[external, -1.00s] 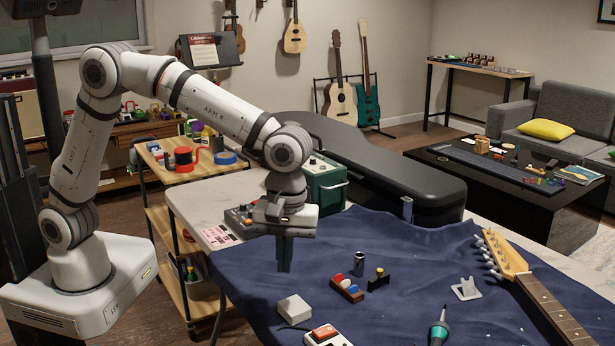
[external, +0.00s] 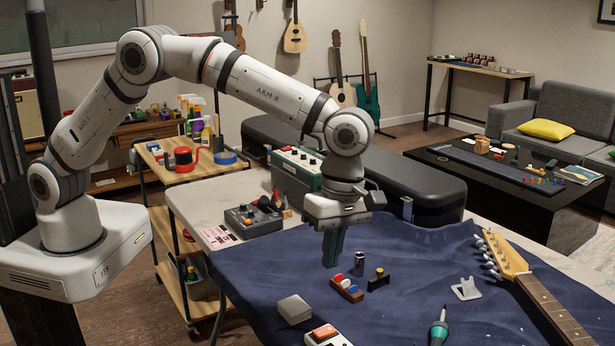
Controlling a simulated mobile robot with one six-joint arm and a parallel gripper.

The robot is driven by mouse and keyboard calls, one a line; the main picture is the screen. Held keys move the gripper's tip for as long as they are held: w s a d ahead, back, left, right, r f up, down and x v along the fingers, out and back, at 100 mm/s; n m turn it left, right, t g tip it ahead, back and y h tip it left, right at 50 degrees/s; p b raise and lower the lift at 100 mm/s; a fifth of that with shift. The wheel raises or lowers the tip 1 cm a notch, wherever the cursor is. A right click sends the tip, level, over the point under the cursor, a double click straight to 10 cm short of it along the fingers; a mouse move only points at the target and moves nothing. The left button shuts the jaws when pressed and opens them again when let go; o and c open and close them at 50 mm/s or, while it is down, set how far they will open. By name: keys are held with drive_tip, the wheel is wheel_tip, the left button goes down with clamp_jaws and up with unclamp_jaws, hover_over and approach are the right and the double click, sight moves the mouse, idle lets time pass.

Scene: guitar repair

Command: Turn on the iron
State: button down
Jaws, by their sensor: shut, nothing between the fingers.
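A white box with a red switch (external: 323,333) sits at the front edge of the blue cloth, cut off by the bottom of the picture. It looks like the iron's power unit. A teal-handled tool with a thin dark tip (external: 438,331) lies at the bottom right; I cannot tell for sure that it is the iron. My gripper (external: 332,262) points down, shut and empty, above the cloth. In the picture it is above the white box and just left of a small block with coloured pieces. The switch position is too small to tell.
A light grey block (external: 294,309) lies beside the white box. Near my gripper are the block with coloured pieces (external: 347,290), a small can (external: 359,263) and a dark holder (external: 378,279). A white stand (external: 466,289) and a guitar neck (external: 548,301) lie to the right.

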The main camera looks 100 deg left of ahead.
sight(325, 330)
drive_tip(key=f, duration=0.4)
drive_tip(key=s+d+f+p, duration=0.1)
drive_tip(key=f, duration=0.9)
drive_tip(key=shift+s+d, duration=0.2)
drive_tip(key=shift+s+d+f, duration=0.1)
drive_tip(key=shift+s+f, duration=0.05)
drive_tip(key=shift+s, duration=0.05)
drive_tip(key=shift+w, duration=0.1)
drive_tip(key=shift+w+a, duration=0.55)
drive_tip(key=shift+a, duration=0.1)
wheel_tip(325, 330, up, 14)
drive_tip(key=w+a+p, duration=0.1)
drive_tip(key=shift+w+a, duration=0.2)
